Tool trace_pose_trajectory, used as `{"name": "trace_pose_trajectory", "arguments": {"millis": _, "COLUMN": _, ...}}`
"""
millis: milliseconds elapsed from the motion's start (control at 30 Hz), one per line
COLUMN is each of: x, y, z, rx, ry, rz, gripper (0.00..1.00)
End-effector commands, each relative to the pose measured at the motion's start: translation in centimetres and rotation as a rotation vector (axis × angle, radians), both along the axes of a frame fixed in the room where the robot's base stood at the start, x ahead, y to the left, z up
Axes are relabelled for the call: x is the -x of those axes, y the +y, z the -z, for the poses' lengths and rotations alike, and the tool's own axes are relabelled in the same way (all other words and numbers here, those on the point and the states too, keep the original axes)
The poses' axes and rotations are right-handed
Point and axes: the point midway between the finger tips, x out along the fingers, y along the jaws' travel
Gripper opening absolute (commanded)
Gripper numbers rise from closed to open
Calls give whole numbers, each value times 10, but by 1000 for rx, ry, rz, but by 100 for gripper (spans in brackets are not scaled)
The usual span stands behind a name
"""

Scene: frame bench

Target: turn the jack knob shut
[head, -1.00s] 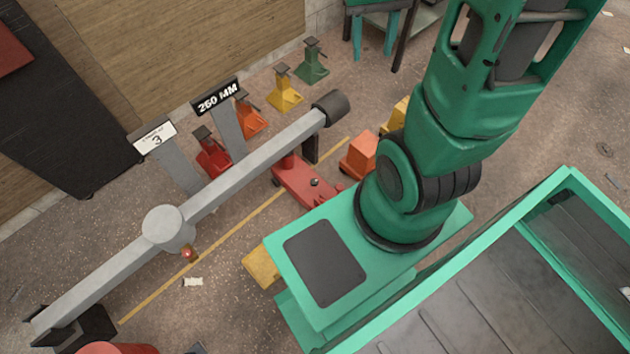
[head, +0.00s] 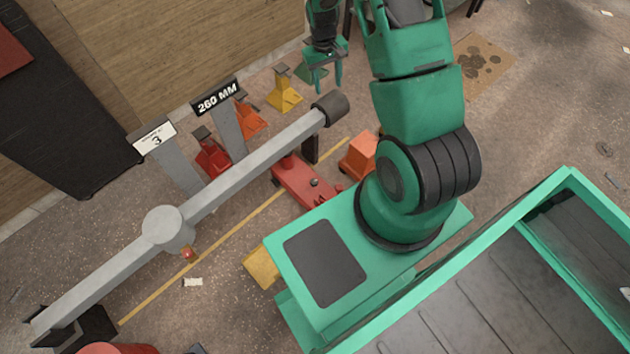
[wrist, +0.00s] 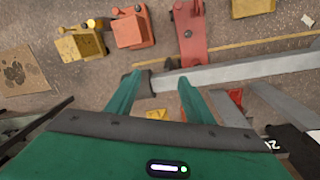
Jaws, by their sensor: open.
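A low red jack (head: 300,182) lies on the floor under the far end of a long grey beam (head: 250,160). A small dark knob (head: 315,182) sits on top of the jack's body. The red jack also shows at the top of the wrist view (wrist: 193,45), with a small knob (wrist: 187,33) on it. How far the knob is turned cannot be told. My gripper (head: 326,84) is open and empty, up and beyond the beam's dark end cap (head: 331,107). In the wrist view its two fingers (wrist: 160,88) point toward the beam end, apart from the knob.
Red, orange and yellow jack stands (head: 285,92) line the wall side. An orange block-shaped jack (head: 358,158) is right of the red jack. Two grey sign posts, one reading "260 MM" (head: 216,95), stand behind the beam. A stained cardboard sheet (head: 482,65) lies at upper right.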

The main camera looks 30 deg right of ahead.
Motion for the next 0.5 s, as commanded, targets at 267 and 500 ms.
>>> {"name": "trace_pose_trajectory", "arguments": {"millis": 267, "x": -14, "y": 13, "z": 100, "rx": -19, "ry": 7, "rz": -63, "gripper": 48}}
{"name": "trace_pose_trajectory", "arguments": {"millis": 500, "x": -12, "y": 30, "z": 187, "rx": -41, "ry": 6, "rz": -110, "gripper": 48}}
